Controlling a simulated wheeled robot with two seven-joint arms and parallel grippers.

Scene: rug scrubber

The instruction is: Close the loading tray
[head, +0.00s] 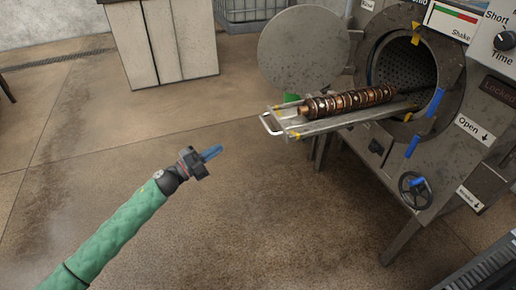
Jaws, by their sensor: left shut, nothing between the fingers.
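The loading tray (351,124) sticks out to the left from the round drum opening (404,66) of the machine. A rolled, patterned rug (352,101) lies along it. The tray's white handle (271,124) is at its left end. My left gripper (211,153) is shut and empty, with blue fingers, to the left of the handle and lower in the picture, apart from it. The round machine door (303,48) stands swung open to the left of the opening. My right gripper does not show.
A blue lever (435,102) and a handwheel (416,191) are on the machine's front. A pale cabinet (160,42) stands at the back left. A green object (291,98) is partly hidden behind the tray. The floor around my left gripper is clear.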

